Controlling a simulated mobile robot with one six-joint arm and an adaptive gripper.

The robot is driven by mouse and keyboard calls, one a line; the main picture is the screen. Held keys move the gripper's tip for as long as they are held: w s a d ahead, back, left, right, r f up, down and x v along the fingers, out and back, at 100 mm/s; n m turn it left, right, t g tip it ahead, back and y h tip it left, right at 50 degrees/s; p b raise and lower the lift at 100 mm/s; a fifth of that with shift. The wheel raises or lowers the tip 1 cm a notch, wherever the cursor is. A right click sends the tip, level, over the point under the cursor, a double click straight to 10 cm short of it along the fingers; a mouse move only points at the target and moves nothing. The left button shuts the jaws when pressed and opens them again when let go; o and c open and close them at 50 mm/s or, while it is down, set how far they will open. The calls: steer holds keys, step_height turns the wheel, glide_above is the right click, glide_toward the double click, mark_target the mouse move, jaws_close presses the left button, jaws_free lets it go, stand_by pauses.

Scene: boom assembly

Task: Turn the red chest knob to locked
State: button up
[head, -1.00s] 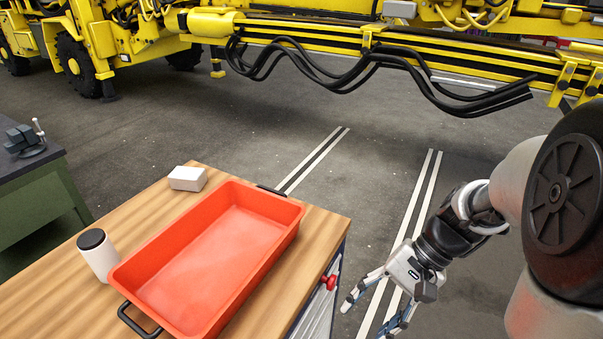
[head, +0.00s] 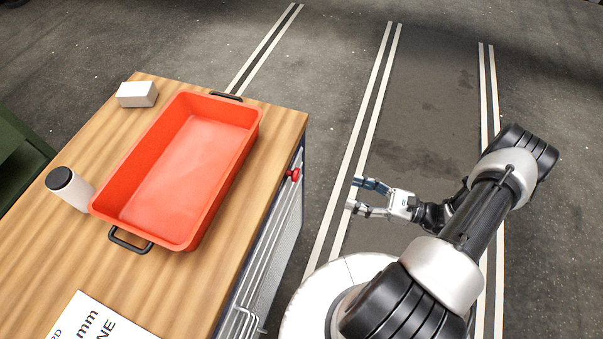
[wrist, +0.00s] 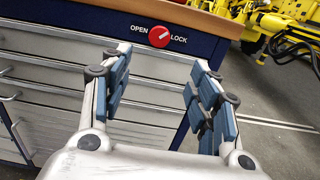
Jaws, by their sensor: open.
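The red chest knob (head: 293,174) sits on the side of the wood-topped tool chest, near its top edge. In the wrist view the round red knob (wrist: 160,37) sits on a dark blue panel between the white words OPEN, on its left, and LOCK, on its right. My gripper (head: 356,194) is open and empty. It is apart from the knob, out to its right in the head view. In the wrist view my fingers (wrist: 165,90) show below the knob, spread wide.
An orange tray (head: 251,130) with dark handles stands on the chest top (head: 285,118). A white block (head: 137,94), a white dark-lidded cup (head: 70,188) and a printed sheet (head: 95,322) lie around it. Drawers with bar handles (wrist: 60,78) are below the knob. Open floor lies right of the chest.

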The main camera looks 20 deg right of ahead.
mark_target(293, 174)
steer(key=x, duration=1.7)
steer(key=shift+c, duration=0.2)
steer(key=c, duration=1)
